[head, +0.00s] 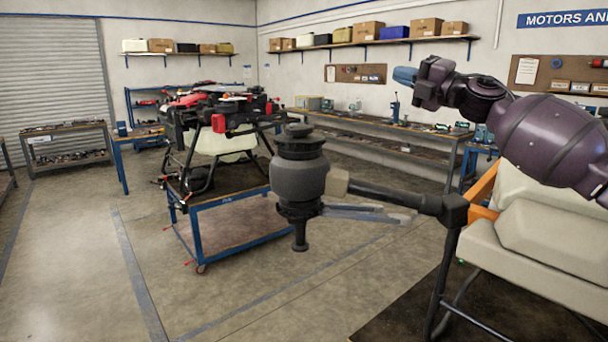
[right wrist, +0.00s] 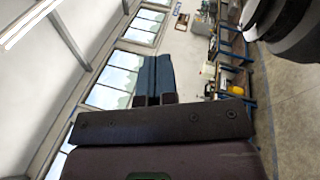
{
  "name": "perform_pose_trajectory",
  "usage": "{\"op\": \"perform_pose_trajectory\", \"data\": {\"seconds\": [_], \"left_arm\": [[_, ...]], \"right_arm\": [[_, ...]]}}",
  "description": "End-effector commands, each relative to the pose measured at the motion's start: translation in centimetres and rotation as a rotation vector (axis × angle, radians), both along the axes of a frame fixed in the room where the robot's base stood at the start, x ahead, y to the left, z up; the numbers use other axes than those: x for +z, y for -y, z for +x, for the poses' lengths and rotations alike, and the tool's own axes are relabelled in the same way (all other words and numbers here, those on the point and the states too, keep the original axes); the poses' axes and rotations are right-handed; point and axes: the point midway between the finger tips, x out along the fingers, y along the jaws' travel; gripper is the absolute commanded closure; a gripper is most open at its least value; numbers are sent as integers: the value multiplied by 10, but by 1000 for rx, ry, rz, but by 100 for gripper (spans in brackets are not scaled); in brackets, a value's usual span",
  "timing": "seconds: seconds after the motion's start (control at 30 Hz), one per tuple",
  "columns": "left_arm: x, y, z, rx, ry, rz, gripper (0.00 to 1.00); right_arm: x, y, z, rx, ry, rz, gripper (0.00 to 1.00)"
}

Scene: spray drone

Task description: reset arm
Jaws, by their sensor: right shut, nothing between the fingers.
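My right gripper (head: 404,76) shows at the upper right of the head view, raised in the air at the end of my dark purple arm. Its blue fingers point left and are shut with nothing between them. In the right wrist view the blue fingers (right wrist: 153,78) lie close together against windows and a wall. My left gripper is in neither view.
A dark motor-like unit (head: 299,180) on a boom stands close in front, joined to a frame by a cream tank (head: 541,236) at right. A red and black drone (head: 215,115) rests on a blue cart (head: 236,240). Open floor (head: 90,260) lies left.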

Motion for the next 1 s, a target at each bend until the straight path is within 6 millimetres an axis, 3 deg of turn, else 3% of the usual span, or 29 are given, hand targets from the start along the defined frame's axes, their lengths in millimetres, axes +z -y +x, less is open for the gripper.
{"op": "perform_pose_trajectory", "data": {"seconds": [0.03,0.37,0.67,1.0], "left_arm": [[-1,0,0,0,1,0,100],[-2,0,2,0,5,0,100],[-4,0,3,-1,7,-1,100],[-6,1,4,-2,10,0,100]], "right_arm": [[-26,-11,0,7,-32,59,100],[-165,-39,-21,-41,-276,416,100],[-290,-35,-63,-138,-552,693,100],[-419,-14,-137,-272,-848,976,100]]}}
